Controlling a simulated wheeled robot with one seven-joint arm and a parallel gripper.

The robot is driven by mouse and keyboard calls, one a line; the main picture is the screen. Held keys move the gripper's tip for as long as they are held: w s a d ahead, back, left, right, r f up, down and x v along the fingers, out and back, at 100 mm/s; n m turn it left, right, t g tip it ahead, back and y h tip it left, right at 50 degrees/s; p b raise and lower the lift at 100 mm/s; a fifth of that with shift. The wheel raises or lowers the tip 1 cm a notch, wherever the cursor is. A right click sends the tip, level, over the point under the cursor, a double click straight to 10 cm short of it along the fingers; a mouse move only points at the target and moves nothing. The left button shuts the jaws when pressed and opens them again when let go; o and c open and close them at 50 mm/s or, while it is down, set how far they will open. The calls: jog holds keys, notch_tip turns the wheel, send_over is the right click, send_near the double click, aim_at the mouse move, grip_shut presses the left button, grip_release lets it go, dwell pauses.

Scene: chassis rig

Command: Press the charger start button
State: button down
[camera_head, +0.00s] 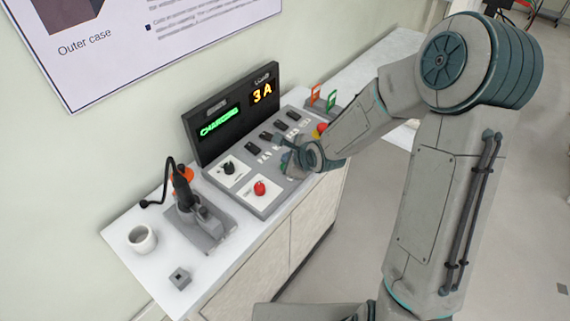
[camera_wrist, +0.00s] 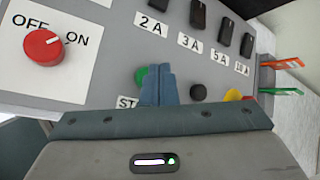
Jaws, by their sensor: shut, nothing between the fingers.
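The charger control panel (camera_head: 222,190) stands on the white counter, with a display (camera_head: 236,112) reading "CHARGING" in green and "3 A" in amber. A green button (camera_wrist: 139,78) shows in the wrist view, partly hidden behind my fingers, above a label (camera_wrist: 126,102) of which only "ST" shows. My gripper (camera_wrist: 158,72) is shut and empty, its fingertips over the panel just right of the visible part of the button. I cannot tell whether they touch it. In the head view my gripper (camera_head: 281,141) reaches the panel from the right.
A red OFF/ON knob (camera_wrist: 43,47), black switches (camera_wrist: 197,15) labelled by amperage, a black button (camera_wrist: 198,92) and a yellow part (camera_wrist: 232,95) surround my fingers. A mug (camera_head: 141,239) and a black-handled tool (camera_head: 184,190) stand at the counter's left. Orange and green upright pieces (camera_head: 316,94) stand behind.

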notch_tip(320, 180, up, 5)
jog(key=p, duration=0.5)
jog(key=shift+r, duration=0.1)
dwell(0.7)
jog(key=s+d+r+n+g+h, duration=0.1)
jog(key=s+d+r+n, duration=0.4)
jog(key=s, duration=0.3)
jog(key=s+d+r+n+g+h, duration=0.1)
jog(key=s+d+r+n+h, duration=0.1)
jog(key=s+d+r+n, duration=0.3)
jog(key=s+d+r+n+g+h, duration=0.1)
jog(key=s+d+r+n, duration=0.4)
jog(key=s+n, duration=0.5)
notch_tip(320, 180, up, 3)
jog(key=shift+s+f+g+h, duration=0.2)
jog(key=shift+s+g+h, duration=0.3)
jog(key=shift+s, duration=0.45)
